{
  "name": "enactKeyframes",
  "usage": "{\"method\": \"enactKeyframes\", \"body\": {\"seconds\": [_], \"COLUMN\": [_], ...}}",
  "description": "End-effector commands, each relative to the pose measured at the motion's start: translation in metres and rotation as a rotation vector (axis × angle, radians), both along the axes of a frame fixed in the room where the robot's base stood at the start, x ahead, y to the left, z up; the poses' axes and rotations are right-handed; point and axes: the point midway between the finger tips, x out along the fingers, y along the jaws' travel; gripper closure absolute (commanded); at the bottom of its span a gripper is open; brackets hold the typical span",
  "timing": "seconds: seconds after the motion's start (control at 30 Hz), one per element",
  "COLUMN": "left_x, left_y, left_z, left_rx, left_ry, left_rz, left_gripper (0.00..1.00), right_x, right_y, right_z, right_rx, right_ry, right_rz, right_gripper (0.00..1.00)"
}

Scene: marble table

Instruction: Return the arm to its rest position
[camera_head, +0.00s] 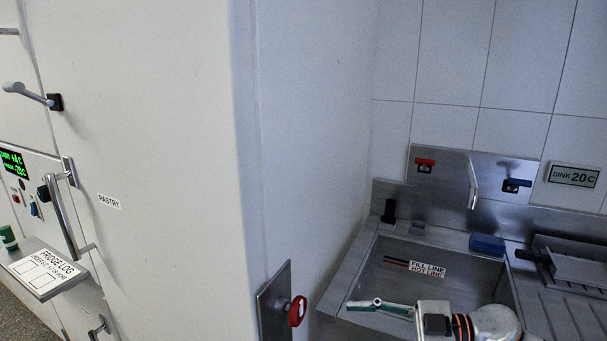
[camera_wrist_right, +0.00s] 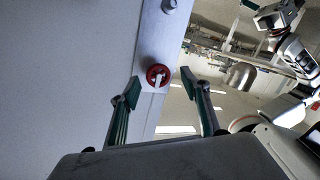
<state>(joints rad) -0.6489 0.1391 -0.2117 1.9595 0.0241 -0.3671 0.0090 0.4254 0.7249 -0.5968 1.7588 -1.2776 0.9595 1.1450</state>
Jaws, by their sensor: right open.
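My right gripper (camera_head: 352,304) reaches in from the bottom right in the head view, pointing left in front of the sink. In the right wrist view its two green-padded fingers (camera_wrist_right: 160,82) are spread apart with nothing held between them. A red round knob (camera_head: 297,311) on a metal plate (camera_head: 272,303) is left of the fingertips. The same knob shows between the fingers in the wrist view (camera_wrist_right: 158,76), beyond them; it appears apart from them. My left gripper cannot be made out in either view.
A steel sink (camera_head: 365,270) with a tap (camera_head: 473,188) lies behind and below the right arm. A blue block (camera_head: 487,244) is on its back rim. A large pale cabinet wall (camera_head: 170,130) fills the left, with a fridge-log shelf (camera_head: 45,272) sticking out.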

Motion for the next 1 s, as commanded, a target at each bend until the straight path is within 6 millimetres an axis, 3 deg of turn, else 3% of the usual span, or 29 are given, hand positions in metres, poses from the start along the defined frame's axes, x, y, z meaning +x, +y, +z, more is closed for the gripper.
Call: {"method": "enactKeyframes", "body": {"seconds": [0.1, 0.27, 0.37, 0.47, 0.57, 0.7, 0.83, 1.0], "left_x": [-0.002, -0.004, -0.004, -0.005, -0.005, -0.006, -0.007, -0.008], "left_y": [0.0, 0.0, 0.0, 0.0, 0.0, 0.0, 0.0, 0.0], "left_z": [-0.009, -0.016, -0.02, -0.023, -0.026, -0.03, -0.033, -0.035], "left_rx": [0.001, 0.001, 0.001, 0.001, 0.0, 0.0, 0.0, 0.0], "left_ry": [0.008, 0.011, 0.013, 0.013, 0.013, 0.015, 0.018, 0.019], "left_rz": [-0.001, -0.001, -0.001, -0.001, -0.002, -0.001, -0.001, -0.002], "left_gripper": [0.0, 0.0, 0.0, 0.0, 0.0, 0.0, 0.0, 0.0], "right_x": [-0.006, -0.002, -0.004, -0.014, -0.038, -0.089, -0.137, -0.177], "right_y": [0.018, 0.011, -0.006, -0.028, -0.051, -0.075, -0.086, -0.091], "right_z": [-0.012, -0.04, -0.075, -0.124, -0.183, -0.259, -0.309, -0.341], "right_rx": [0.182, 0.326, 0.348, 0.316, 0.233, 0.082, -0.043, -0.139], "right_ry": [-0.031, -0.028, 0.018, 0.094, 0.201, 0.36, 0.486, 0.579], "right_rz": [-0.127, -0.392, -0.585, -0.776, -0.946, -1.103, -1.171, -1.196], "right_gripper": [0.54, 0.54, 0.54, 0.54, 0.54, 0.54, 0.54, 0.54]}}
